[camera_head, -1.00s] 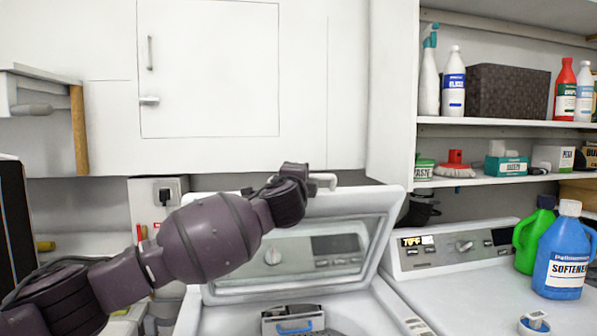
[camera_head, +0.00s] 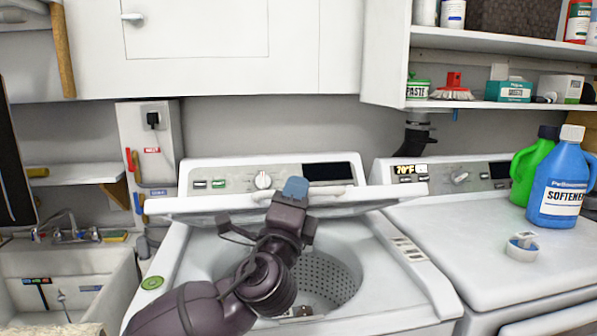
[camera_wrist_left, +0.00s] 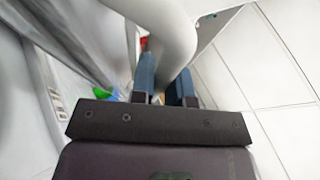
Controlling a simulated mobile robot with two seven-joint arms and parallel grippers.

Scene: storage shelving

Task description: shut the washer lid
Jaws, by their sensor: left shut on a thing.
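The white washer lid (camera_head: 195,204) is partly open, seen nearly edge-on in the head view. It is tilted above the washer (camera_head: 410,285), and its drum opening (camera_head: 335,280) with the perforated drum shows below it. My left gripper (camera_head: 294,190) is at the middle of the lid's front edge, its blue fingertips up. In the left wrist view my left gripper (camera_wrist_left: 165,82) is shut around the lid's white curved handle (camera_wrist_left: 177,35). The arm hides part of the drum opening. My right gripper is not in view.
A second white machine (camera_head: 460,245) stands to the right, with a blue softener bottle (camera_head: 560,185), a green bottle (camera_head: 530,170) and a small roll (camera_head: 522,247) on top. A sink (camera_head: 65,280) is at the left. Shelves (camera_head: 480,103) hang above right.

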